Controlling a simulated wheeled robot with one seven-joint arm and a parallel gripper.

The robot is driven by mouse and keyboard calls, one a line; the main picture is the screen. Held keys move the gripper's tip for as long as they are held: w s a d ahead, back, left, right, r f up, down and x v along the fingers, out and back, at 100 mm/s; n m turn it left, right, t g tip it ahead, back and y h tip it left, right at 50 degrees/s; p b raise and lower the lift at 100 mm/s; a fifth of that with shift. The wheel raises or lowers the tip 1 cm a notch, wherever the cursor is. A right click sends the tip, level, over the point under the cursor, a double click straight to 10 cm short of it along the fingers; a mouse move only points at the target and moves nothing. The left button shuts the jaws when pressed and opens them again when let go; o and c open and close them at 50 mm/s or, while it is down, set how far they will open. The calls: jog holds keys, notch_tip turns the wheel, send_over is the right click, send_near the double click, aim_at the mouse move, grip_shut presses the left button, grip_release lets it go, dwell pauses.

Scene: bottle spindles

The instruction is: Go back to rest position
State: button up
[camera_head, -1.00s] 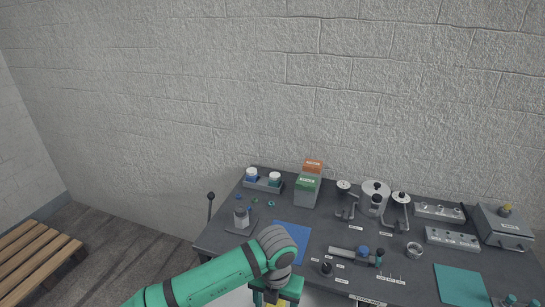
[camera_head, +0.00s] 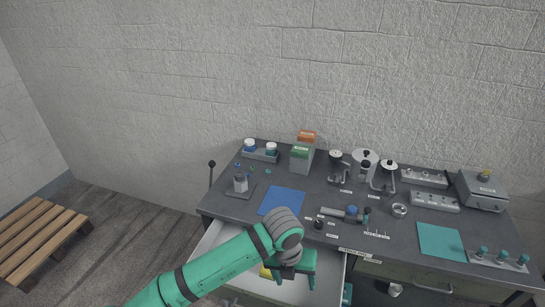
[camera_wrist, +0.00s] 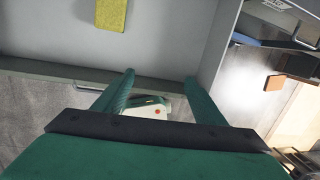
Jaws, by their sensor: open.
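My gripper (camera_wrist: 158,82) is open in the wrist view, its two green fingers apart with nothing held between them. In the head view my gripper (camera_head: 300,265) is over the open drawer (camera_head: 215,236) at the bench front, partly hidden by my wrist. A yellow block (camera_wrist: 111,14) lies on the drawer floor at the top of the wrist view, apart from the fingers. A small part of this yellow block (camera_head: 265,271) shows beside my gripper in the head view. Between the fingers, a green and white object (camera_wrist: 150,107) lies lower down, beyond the drawer's edge.
The dark workbench (camera_head: 385,235) carries a blue mat (camera_head: 282,201), a teal mat (camera_head: 441,241), boxes, spindles and several small parts. A wooden pallet (camera_head: 40,240) lies on the floor at left. Open floor separates it from the bench.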

jog(key=w+d+r+n+t+h, duration=0.1)
jog(key=d+r+n+t+h, duration=0.2)
jog(key=d+r+n+h, duration=0.7)
jog(key=w+d+r+n+t+h, duration=0.15)
jog(key=d+r+t, duration=0.25)
jog(key=d, duration=1.2)
jog(key=s+a+f+n+t+y, duration=0.6)
jog(key=a+n, duration=0.3)
jog(key=n, duration=0.3)
jog(key=s+a+f+n+t+y, duration=0.35)
jog(key=s+a+f+n, duration=0.4)
jog(key=n, duration=0.55)
jog(key=s+a+f+n+g+y, duration=0.1)
jog(key=s+a+y, duration=0.1)
jog(key=s+a, duration=0.6)
jog(key=s+a+f+n+y, duration=0.1)
jog(key=s+a+f, duration=0.1)
jog(key=s+a, duration=0.6)
jog(key=s, duration=0.4)
jog(key=shift+s+g+y, duration=0.35)
jog(key=shift+y, duration=0.05)
